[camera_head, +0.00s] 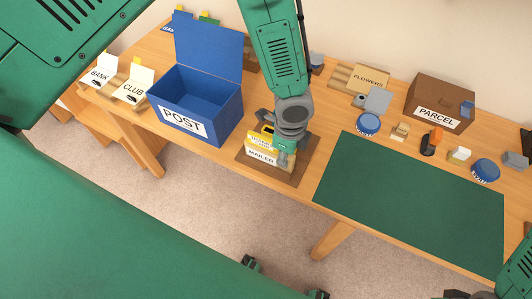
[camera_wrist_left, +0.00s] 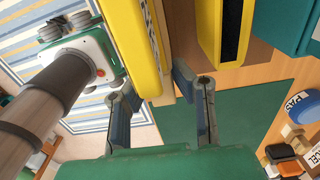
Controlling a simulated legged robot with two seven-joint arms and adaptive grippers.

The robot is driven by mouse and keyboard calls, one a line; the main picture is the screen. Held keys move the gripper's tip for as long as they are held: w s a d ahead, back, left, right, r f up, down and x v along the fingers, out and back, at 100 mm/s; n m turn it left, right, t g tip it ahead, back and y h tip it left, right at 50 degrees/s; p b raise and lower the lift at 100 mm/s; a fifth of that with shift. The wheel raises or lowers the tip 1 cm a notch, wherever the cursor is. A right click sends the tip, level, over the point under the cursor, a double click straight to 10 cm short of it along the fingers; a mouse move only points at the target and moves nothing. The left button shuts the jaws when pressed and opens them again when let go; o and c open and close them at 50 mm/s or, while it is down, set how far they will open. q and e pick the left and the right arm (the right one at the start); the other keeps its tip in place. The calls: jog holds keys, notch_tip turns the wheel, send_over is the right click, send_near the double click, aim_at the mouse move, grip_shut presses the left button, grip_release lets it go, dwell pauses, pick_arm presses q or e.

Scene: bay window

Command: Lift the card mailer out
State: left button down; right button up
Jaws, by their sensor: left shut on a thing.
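In the left wrist view, a yellow-edged, pale flat piece (camera_wrist_left: 146,45) runs between the two fingers (camera_wrist_left: 165,103). I take this to be the card mailer; the gripper is shut on it. Its lower part and the fingertip contact are partly hidden.
An open blue POST box (camera_head: 195,110) stands left of the gripper. BANK (camera_head: 99,75) and CLUB (camera_head: 134,91) cards stand farther left. A dark green mat (camera_head: 412,197) lies clear on the right. A brown PARCEL box (camera_head: 440,101) and blue discs (camera_head: 368,123) are behind it.

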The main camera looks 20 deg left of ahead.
pick_arm(q)
jog(key=shift+r, duration=0.25)
jog(key=shift+d+r+p, duration=0.15)
jog(key=shift+p, duration=0.15)
jog(key=shift+d+r+p, duration=0.1)
jog(key=shift+r+p, duration=0.3)
jog(key=shift+r, duration=0.05)
jog(key=shift+a+r+p, duration=0.2)
jog(key=shift+r+p, duration=0.9)
jog(key=shift+r, duration=0.15)
